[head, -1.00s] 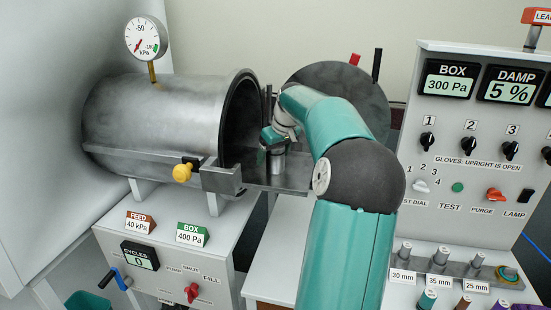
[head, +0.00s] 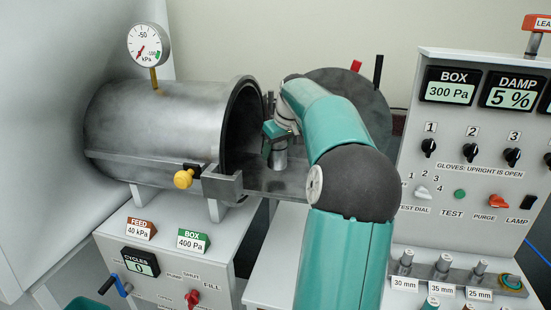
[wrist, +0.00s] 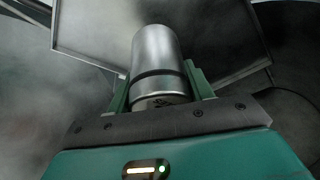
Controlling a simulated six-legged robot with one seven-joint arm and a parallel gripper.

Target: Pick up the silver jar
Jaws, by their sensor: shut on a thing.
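The silver jar (wrist: 157,52) is a plain metal cylinder with a dark band, held between the two green fingers of my gripper (wrist: 160,85) in the wrist view. In the head view the jar (head: 280,157) hangs below my gripper (head: 272,137), just outside the open mouth of the metal chamber. It is close to upright there and appears a little above the metal tray (head: 262,183). My gripper is shut on the jar. My arm hides part of the area to its right.
The chamber (head: 165,125) stands at left, with its round door (head: 368,110) swung open behind my arm. A yellow knob (head: 183,179) sticks out at its front.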

